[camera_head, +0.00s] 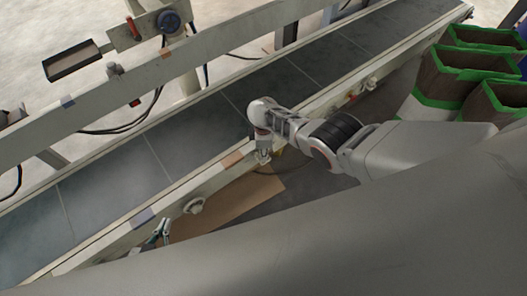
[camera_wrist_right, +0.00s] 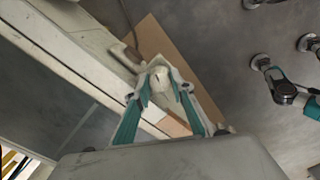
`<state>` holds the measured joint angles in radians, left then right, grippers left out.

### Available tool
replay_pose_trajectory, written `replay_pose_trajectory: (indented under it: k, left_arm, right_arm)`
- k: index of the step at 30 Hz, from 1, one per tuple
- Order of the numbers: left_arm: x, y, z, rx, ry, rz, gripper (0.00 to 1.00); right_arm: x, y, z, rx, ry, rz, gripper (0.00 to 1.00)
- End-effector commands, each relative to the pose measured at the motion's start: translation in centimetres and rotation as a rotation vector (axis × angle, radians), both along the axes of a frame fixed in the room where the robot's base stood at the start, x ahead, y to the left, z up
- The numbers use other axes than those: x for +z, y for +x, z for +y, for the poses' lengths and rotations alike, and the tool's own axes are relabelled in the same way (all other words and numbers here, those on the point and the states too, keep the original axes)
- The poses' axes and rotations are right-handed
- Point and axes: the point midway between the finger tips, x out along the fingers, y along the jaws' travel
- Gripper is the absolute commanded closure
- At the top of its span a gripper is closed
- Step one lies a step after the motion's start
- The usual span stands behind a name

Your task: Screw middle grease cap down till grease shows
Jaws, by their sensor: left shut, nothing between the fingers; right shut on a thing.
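The middle grease cap (camera_wrist_right: 158,80) is a small cream cap on the conveyor's side rail. In the right wrist view my right gripper (camera_wrist_right: 160,90) is shut on it, with a teal-edged finger on each side. In the head view my right wrist and arm come in from the right over the rail and hide most of this cap. Whether grease shows cannot be made out. Another cream cap (camera_head: 194,205) sits lower left on the rail, and one more (camera_head: 371,84) sits upper right. My left gripper (camera_head: 161,233) is shut and empty near the lower-left rail, partly hidden by a grey surface.
The dark conveyor belt (camera_head: 195,130) runs diagonally behind the rail. A brown cardboard sheet (camera_head: 230,208) lies on the floor below. Open brown bags with green edges (camera_head: 455,72) stand at the upper right. A small dark tray (camera_head: 72,61) is fixed at the upper left.

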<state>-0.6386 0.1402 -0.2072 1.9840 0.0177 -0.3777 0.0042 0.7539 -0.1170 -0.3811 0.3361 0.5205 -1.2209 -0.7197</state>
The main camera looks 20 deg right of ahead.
Motion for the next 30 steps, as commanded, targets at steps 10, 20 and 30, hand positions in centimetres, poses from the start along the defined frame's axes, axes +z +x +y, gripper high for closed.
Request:
replay_pose_trajectory:
  k: [10, 20, 30]
  left_arm:
    - [0.16, -0.12, -0.08, 0.001, -0.003, 0.001, 1.0]
    - [0.13, -0.15, -0.09, 0.0, -0.003, 0.002, 1.0]
    - [0.1, -0.18, -0.09, 0.0, -0.003, 0.002, 1.0]
  right_arm:
    - [-0.05, -0.12, 0.03, -0.328, 0.001, 0.003, 0.99]
    - [-0.07, -0.12, -0.05, -0.637, -0.001, 0.003, 0.99]
    - [-0.1, -0.15, -0.05, -0.89, -0.002, 0.003, 0.99]
